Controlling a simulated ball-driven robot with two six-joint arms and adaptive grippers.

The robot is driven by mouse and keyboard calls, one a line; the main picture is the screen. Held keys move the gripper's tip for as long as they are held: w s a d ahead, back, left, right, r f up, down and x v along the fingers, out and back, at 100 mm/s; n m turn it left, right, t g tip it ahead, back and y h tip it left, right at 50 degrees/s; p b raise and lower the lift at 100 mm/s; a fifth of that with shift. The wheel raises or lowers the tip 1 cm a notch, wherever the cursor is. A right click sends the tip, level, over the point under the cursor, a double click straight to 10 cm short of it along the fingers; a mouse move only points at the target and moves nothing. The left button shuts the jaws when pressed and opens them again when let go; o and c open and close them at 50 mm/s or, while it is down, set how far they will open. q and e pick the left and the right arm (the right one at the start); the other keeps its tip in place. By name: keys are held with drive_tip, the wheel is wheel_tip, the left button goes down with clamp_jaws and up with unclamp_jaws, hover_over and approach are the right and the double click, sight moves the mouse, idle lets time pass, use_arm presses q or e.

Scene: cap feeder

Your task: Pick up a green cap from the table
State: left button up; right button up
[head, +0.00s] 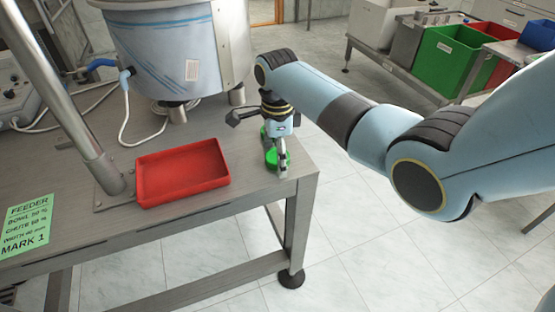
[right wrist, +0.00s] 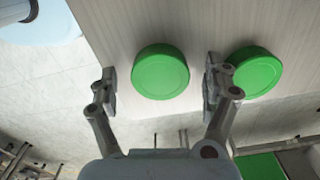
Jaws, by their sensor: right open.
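Two round green caps lie on the grey table (head: 90,226) near its right corner. In the head view one cap (head: 284,159) shows partly behind my right gripper (head: 276,160), and only a sliver of the other shows. In the right wrist view my open gripper (right wrist: 161,82) points at one green cap (right wrist: 160,72), which sits in the gap between the two fingers, with a gap visible on each side. The second green cap (right wrist: 254,72) lies just outside the right finger. My left gripper is not in view.
An empty red tray (head: 181,173) stands left of the caps. A large metal bowl feeder (head: 178,50) stands behind it, and a steel post (head: 70,100) rises at left. A green label card (head: 28,226) lies at front left. The table's right edge is close to the caps.

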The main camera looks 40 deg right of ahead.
drive_tip(key=shift+c, duration=0.2)
drive_tip(key=c, duration=0.8)
drive_tip(key=shift+r, duration=0.2)
